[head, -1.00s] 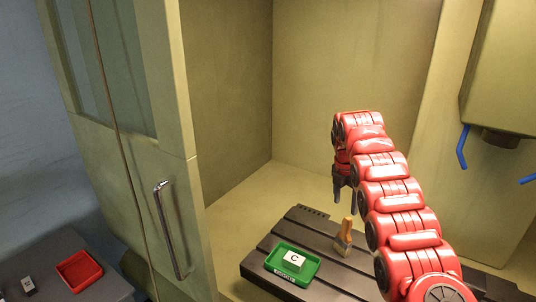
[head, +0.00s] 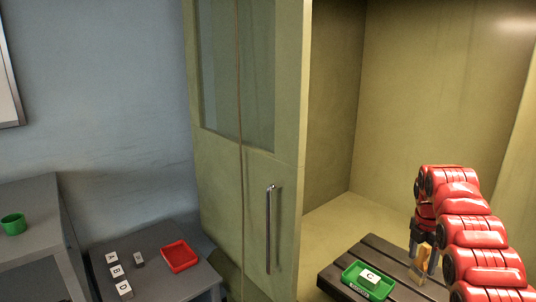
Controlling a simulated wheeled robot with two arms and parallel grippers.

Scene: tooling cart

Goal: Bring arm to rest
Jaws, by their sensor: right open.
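My right arm, red and segmented, comes in from the lower right in the head view. Its gripper (head: 423,262) points down over the dark slotted bed inside the machine, with its jaws open. A brush with a tan handle (head: 420,258) stands at the gripper, its handle overlapping the fingers in the picture. I cannot tell whether they touch. The brush's lower end is partly hidden by the arm. My left gripper is not in view.
A green tray (head: 348,272) with a block marked C (head: 370,276) lies on the slotted bed (head: 333,272). The machine door (head: 230,180) with its handle stands left of the opening. A grey side table (head: 207,273) holds a red tray (head: 180,257) and several lettered blocks. A green cup (head: 13,224) is far left.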

